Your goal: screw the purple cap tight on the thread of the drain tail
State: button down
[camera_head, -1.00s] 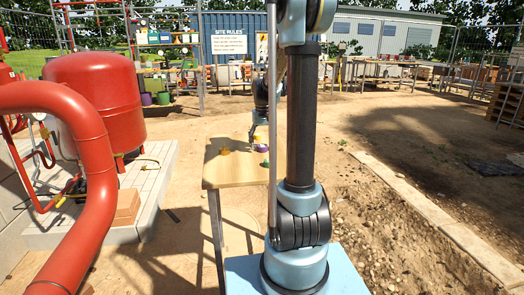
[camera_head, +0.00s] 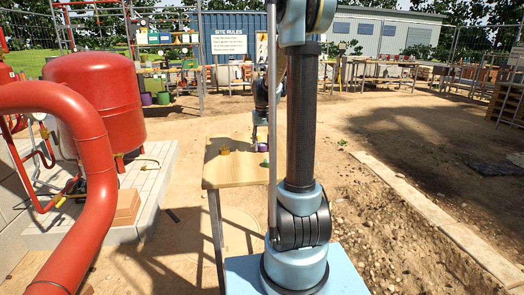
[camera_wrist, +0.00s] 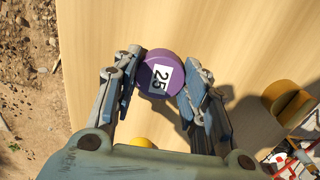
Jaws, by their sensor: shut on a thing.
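The purple cap (camera_wrist: 160,72) is round, with a white label reading 25, and sits between the fingers of my gripper (camera_wrist: 163,78) in the wrist view. My gripper is shut on its sides, close to the wooden table top. In the head view the purple cap (camera_head: 262,148) is small, below my gripper (camera_head: 259,142) at the table's right side. A thin brass-coloured pipe (camera_head: 142,160) lies by the foot of the red tank; I cannot tell whether it is the drain tail. No thread is clear to see.
The wooden table (camera_head: 225,177) also bears an orange-yellow piece (camera_head: 224,151) and a green piece (camera_head: 265,162). In the wrist view a yellow piece (camera_wrist: 286,100) lies right of my gripper. A large red pipe (camera_head: 75,110) and red tank (camera_head: 98,95) stand left.

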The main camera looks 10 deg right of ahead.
aim_at(263, 144)
jog(key=shift+r, duration=3.25)
jog(key=c, duration=1.8)
grip_release()
grip_shut()
